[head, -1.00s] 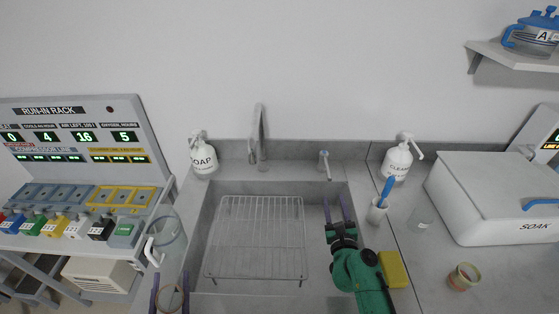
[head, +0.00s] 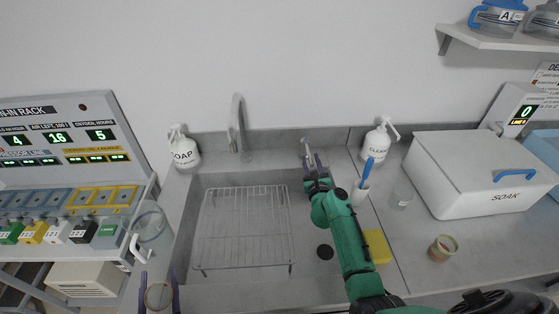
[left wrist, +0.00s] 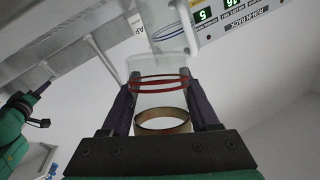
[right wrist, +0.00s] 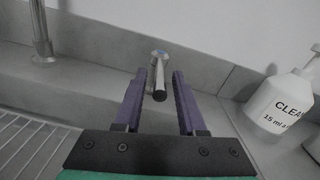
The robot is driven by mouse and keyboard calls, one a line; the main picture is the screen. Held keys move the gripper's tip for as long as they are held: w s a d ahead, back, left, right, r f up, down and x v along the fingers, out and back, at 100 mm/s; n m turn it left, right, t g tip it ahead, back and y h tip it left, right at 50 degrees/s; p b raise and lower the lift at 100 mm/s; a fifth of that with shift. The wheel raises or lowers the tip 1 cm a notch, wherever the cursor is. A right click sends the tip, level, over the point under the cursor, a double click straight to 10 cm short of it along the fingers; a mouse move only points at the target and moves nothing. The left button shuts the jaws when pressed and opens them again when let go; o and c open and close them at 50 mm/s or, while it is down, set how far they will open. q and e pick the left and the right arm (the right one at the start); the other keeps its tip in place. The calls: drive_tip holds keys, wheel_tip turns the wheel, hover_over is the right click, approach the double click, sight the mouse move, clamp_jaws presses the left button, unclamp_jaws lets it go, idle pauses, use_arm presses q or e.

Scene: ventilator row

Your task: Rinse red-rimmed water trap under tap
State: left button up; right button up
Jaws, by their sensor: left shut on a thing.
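The red-rimmed water trap (left wrist: 160,101) is a clear cup with red rings and a tan band. It sits between the fingers of my left gripper (left wrist: 160,88), which is shut on it. In the head view the trap (head: 158,296) is at the bottom left, left of the sink, with my left gripper (head: 159,289) around it. The tap spout (head: 238,125) rises behind the sink (head: 184,225). My right gripper (head: 311,160) is at the small tap handle (head: 306,147). In the right wrist view its open fingers (right wrist: 157,85) stand either side of the handle (right wrist: 158,76), apart from it.
A wire rack (head: 243,230) lies in the sink. A soap bottle (head: 184,150) and cleaner bottle (head: 377,140) stand behind. A brush holder (head: 360,193), yellow sponge (head: 377,246), small cup (head: 441,248) and SOAK box (head: 475,180) are right. A clear jug (head: 150,225) stands left.

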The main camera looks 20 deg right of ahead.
clamp_jaws()
drive_tip(key=shift+f, duration=0.1)
idle(1.1)
